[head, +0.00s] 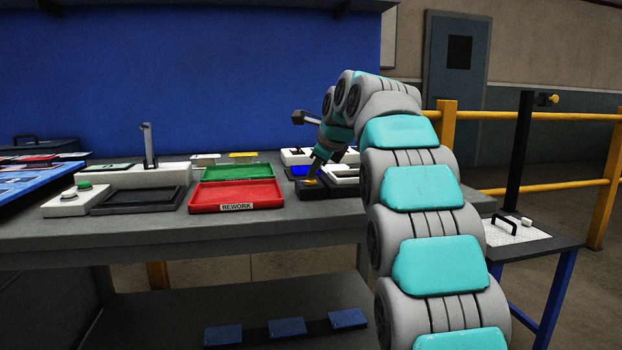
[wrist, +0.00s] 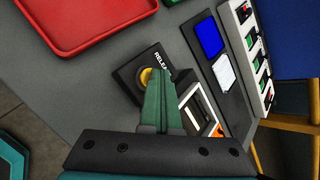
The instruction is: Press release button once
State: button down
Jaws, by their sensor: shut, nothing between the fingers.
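The release button (wrist: 147,75) is a yellow-orange round cap on a black box (wrist: 126,77) with white lettering that starts "RELEA"; the rest is hidden behind my fingers. In the head view the black box (head: 322,191) sits near the front of the bench, right of the red tray. My gripper (wrist: 157,72) is shut and empty, its green fingers pointing down at the button and covering part of it. In the head view my gripper (head: 312,174) is tilted down over the box. I cannot tell whether the fingertips touch the button.
A red tray (head: 234,208) labelled REWORK and a green tray (head: 239,169) lie left of the box. A white-framed fixture (wrist: 205,115) stands close beside my fingers. A blue and a white pad (wrist: 224,72) and a switch panel (wrist: 248,40) lie beyond.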

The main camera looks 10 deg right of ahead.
jog(key=shift+r+p, duration=0.95)
jog(key=shift+p, duration=0.05)
